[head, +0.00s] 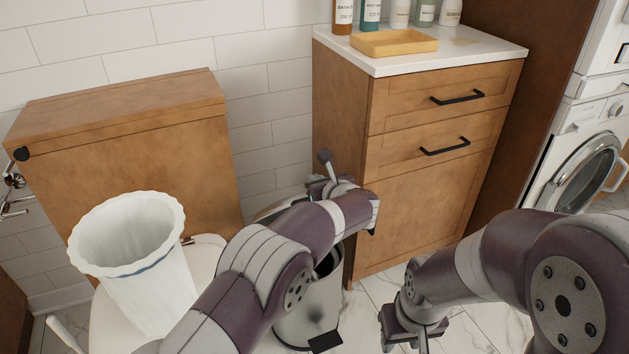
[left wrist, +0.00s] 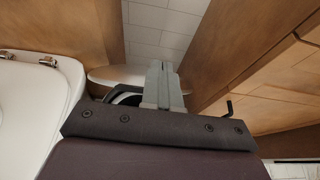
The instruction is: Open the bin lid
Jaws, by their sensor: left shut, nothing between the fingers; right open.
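The bin (head: 308,318) is a grey metal cylinder with a black pedal (head: 325,342) at its front foot. It stands on the floor between the toilet and the wooden cabinet, partly hidden by my left arm. A dark opening shows at its top, and the lid (head: 278,207) appears raised behind my arm. In the left wrist view the lid (left wrist: 108,75) is a pale disc beside the fingers; I cannot tell whether they touch it. My left gripper (head: 325,162) is shut and empty, and its fingers also show in the left wrist view (left wrist: 163,85). My right gripper (head: 415,335) is open, low over the floor.
A white scalloped basket (head: 150,280) stands on the toilet at left, before a wooden cistern box (head: 130,150). The wooden cabinet (head: 425,205) with black handles is close right of the bin. A washing machine (head: 590,160) is at far right. Marble floor is open in front of the cabinet.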

